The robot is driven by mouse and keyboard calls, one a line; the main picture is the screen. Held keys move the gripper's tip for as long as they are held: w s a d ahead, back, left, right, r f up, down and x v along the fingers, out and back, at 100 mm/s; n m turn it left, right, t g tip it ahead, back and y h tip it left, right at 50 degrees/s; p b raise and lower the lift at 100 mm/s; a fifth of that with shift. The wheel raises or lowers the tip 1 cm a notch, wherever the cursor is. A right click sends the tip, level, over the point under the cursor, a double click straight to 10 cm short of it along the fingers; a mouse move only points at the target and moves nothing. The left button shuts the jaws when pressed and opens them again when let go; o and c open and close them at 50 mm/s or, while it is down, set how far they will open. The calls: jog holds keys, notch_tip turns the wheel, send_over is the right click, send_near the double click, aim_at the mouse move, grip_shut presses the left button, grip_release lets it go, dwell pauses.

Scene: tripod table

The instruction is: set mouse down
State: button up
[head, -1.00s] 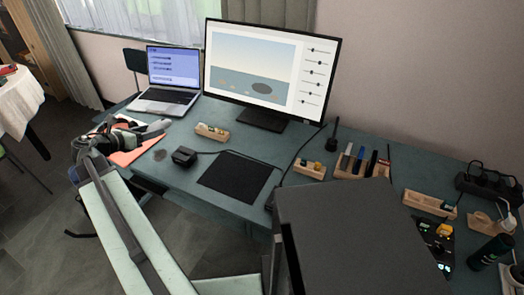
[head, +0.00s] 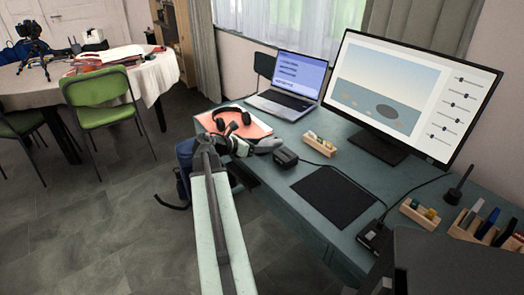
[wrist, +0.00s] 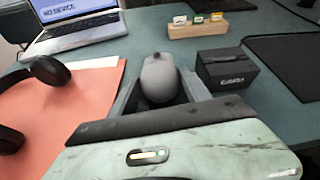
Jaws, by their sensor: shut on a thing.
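The grey mouse (wrist: 160,80) sits between the fingers of my gripper (wrist: 160,95) in the wrist view, and the jaws are shut on it. Its height above the desk is hard to judge. In the head view my gripper (head: 265,146) is at the desk's left front part, between the orange folder and a small black box (head: 286,158). The mouse cannot be made out clearly there. A black mouse pad (head: 334,196) lies bare on the desk to the right of the box. Its corner shows in the wrist view (wrist: 290,58).
Headphones (head: 231,113) lie on the orange folder (head: 258,128). A laptop (head: 290,85) and a monitor (head: 410,90) stand behind. Wooden holders (head: 320,144) stand on the blue-green desk (head: 280,190). A green chair (head: 103,105) and a round table are farther left.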

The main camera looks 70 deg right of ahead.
jog(key=shift+f, duration=0.2)
jog(key=o, duration=1.4)
jog(key=shift+o, duration=0.2)
jog(key=shift+r, duration=0.15)
jog(key=shift+w+a+r+p, duration=0.1)
jog(key=shift+r+p, duration=0.15)
jog(key=shift+p, duration=0.2)
jog(key=p+v, duration=0.4)
jog(key=v, duration=0.7)
jog(key=shift+w+a, duration=0.15)
jog(key=shift+a, duration=0.15)
